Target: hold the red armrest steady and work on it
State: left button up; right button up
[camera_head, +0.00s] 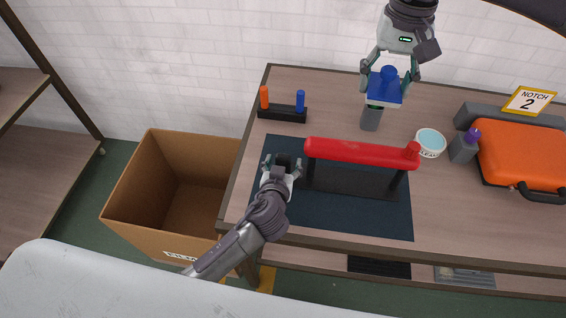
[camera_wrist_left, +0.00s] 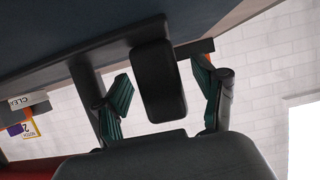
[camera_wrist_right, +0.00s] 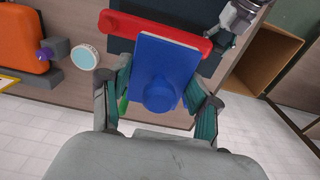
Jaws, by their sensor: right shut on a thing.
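The red armrest (camera_head: 360,152) lies level on a black stand (camera_head: 395,184) on the dark mat (camera_head: 345,215); its red bar also shows in the right wrist view (camera_wrist_right: 125,25). My left gripper (camera_head: 282,167) is just left of the armrest's left end. Its fingers are open around a dark block (camera_wrist_left: 158,85), with small gaps on both sides. My right gripper (camera_head: 390,78) is above the table, behind the armrest, shut on a blue block with a round knob (camera_head: 384,92). The blue block fills the space between its fingers in the right wrist view (camera_wrist_right: 165,70).
A grey bottle (camera_head: 371,119) is partly hidden by the blue block. A holder (camera_head: 283,114) with orange and blue pegs is back left. A cardboard box (camera_head: 150,230) stands left of the table.

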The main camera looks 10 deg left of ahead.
pick_arm(q)
grip_shut()
dwell(0.6)
dwell(0.4)
